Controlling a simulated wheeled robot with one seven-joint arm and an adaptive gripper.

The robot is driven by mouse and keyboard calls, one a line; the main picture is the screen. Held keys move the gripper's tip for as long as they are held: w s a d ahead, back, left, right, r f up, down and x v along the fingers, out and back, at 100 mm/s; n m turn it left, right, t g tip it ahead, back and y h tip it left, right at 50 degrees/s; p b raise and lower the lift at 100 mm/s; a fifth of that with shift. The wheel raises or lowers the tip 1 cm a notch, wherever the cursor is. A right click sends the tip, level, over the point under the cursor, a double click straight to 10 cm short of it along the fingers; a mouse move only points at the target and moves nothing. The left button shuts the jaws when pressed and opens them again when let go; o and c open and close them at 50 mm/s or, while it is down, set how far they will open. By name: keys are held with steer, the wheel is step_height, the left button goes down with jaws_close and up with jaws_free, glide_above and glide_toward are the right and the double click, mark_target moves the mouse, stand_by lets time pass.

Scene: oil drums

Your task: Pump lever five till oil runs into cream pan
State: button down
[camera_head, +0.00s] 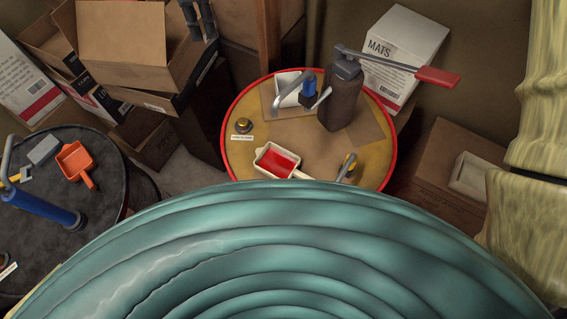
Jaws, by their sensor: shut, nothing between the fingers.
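A drum top (362,153) with a red rim stands right of centre. On it is a dark upright pump (342,98) whose grey lever ends in a red grip (438,77) reaching out to the right. A grey curved spout (289,88) shows on the pump's left side. The cream pan (260,166) lies below the spout in the picture, with a red surface inside and its handle to the right. I cannot see oil running. My gripper is not clearly in view.
A dark drum (106,152) at left bears a blue pump (46,209) and an orange pan (74,163). Cardboard boxes (124,35) stack behind. A white MATS box (400,45) stands behind the pump. A large teal ribbed form fills the lower foreground.

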steer(key=shift+r, duration=0.7)
step_height(320, 180, down, 21)
steer(key=b, duration=0.3)
stand_by(2.8)
stand_by(0.3)
step_height(320, 180, up, 21)
steer(key=p, duration=0.3)
stand_by(0.9)
steer(key=shift+r, duration=2.5)
